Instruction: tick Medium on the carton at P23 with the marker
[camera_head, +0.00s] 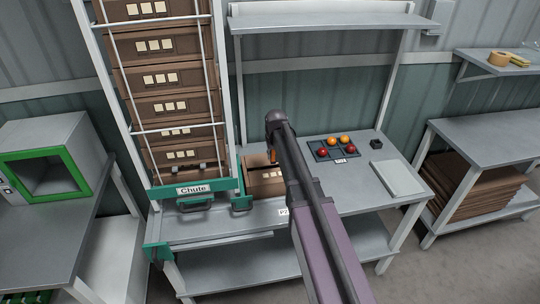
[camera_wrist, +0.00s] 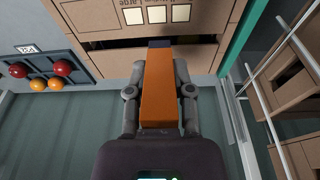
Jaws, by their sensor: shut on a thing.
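My gripper (camera_head: 277,128) is shut on an orange marker (camera_wrist: 160,100), which also shows as a small orange strip in the head view (camera_head: 273,156). The marker's dark end points at a brown carton (camera_head: 262,178) on the bench. In the wrist view the carton (camera_wrist: 215,22) fills the top, with a row of pale tick boxes (camera_wrist: 157,15) and upside-down print. The marker's end overlaps a dark gap in the carton below the boxes; I cannot tell whether it touches. My arm hides part of the carton in the head view. A "P2" label (camera_head: 284,211) is partly covered.
A chute (camera_head: 193,189) with stacked cartons stands left of the carton. A dark tray (camera_head: 322,153) of red and orange tomatoes, a small black block (camera_head: 376,143) and a pale flat panel (camera_head: 398,178) lie to the right. A shelf (camera_head: 330,20) spans above the bench.

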